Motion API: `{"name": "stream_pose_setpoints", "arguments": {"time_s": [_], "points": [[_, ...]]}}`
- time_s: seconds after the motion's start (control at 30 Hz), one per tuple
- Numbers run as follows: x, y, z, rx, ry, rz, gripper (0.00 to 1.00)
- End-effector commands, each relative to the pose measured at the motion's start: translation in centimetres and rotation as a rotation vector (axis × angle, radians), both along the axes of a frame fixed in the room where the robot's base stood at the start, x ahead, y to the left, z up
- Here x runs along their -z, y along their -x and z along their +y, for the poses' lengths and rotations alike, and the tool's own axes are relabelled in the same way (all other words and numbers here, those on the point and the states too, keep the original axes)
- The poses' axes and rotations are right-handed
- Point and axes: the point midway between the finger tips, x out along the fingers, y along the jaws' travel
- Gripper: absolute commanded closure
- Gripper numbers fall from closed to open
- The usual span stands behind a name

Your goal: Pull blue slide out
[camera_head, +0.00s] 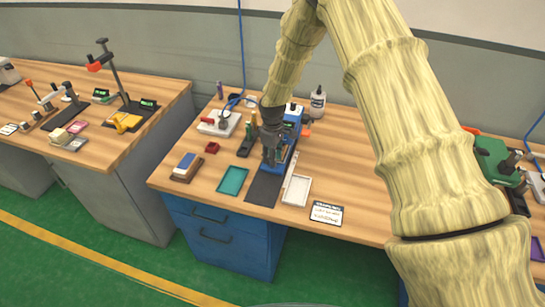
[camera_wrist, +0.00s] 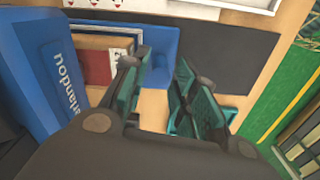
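The blue fixture with white lettering (camera_wrist: 65,60) fills the left of the wrist view. In the head view, the blue fixture (camera_head: 293,113) stands partly behind my gripper. The blue slide (camera_wrist: 162,72) shows low beside the dark mat, just beyond and between my fingertips. A dark red piece (camera_wrist: 97,66) lies between it and the fixture. My gripper (camera_wrist: 157,66) has its two fingers apart, with bare tabletop visible between them. In the head view my gripper (camera_head: 271,158) is over the fixture's front and hides part of it. I cannot tell whether a finger touches the slide.
A dark mat (camera_head: 264,188) lies in front of the fixture. A teal tray (camera_head: 232,181) is left of it, a white tray (camera_head: 296,191) right, and a printed card (camera_head: 326,215) farther right. A blue-topped block (camera_head: 187,166) sits at left. The wooden tabletop (camera_head: 335,150) is clear at right.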

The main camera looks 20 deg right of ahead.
Motion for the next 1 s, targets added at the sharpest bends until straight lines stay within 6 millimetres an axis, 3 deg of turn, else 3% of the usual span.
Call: {"name": "stream_pose_setpoints", "arguments": {"time_s": [0.2,0.53,0.7,1.0], "points": [[1.1,0.1,0.0,0.0,0.0,0.001,0.72],[1.4,0.1,0.0,0.0,0.0,0.001,0.72],[1.4,0.1,0.0,0.0,0.001,0.001,1.0],[1.3,0.7,0.5,-0.001,0.001,0.001,1.0]]}}
